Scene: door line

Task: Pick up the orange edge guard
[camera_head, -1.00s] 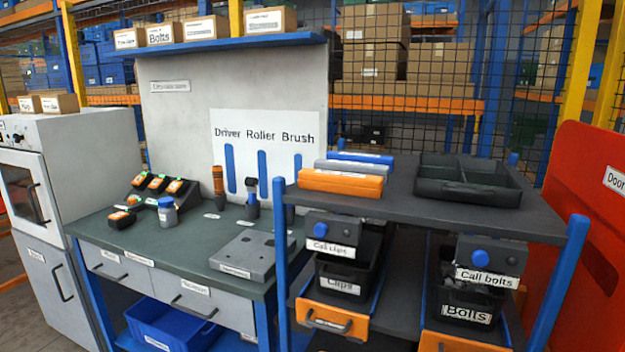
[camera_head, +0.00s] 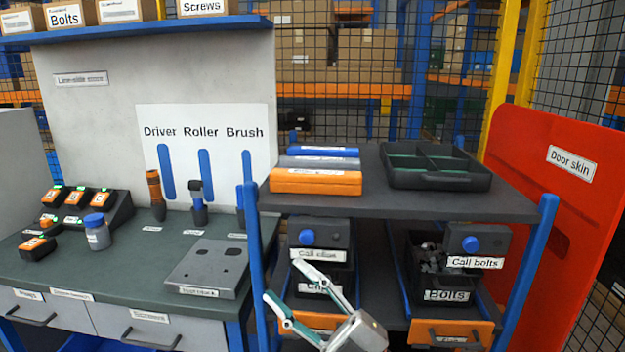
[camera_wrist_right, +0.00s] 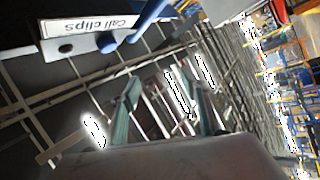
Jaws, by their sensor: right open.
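The orange edge guard (camera_head: 315,181) lies on the grey top shelf of the rack, at its front left edge. It is a flat orange bar with a white label, in front of a grey bar (camera_head: 320,162) and a blue bar (camera_head: 328,152). My right gripper (camera_head: 291,284) is open and empty. It is below and in front of the shelf, before the clips bin. In the right wrist view its two fingers (camera_wrist_right: 165,100) stand apart with nothing between them. The edge guard is not seen in that view. My left gripper is not in view.
A black divided tray (camera_head: 436,168) sits right of the bars on the shelf (camera_head: 400,203). A blue post (camera_head: 254,265) stands at the shelf's left front. Below are the call clips box (camera_head: 320,236) and bolts bin (camera_head: 445,283). A red door skin (camera_head: 560,200) stands at right.

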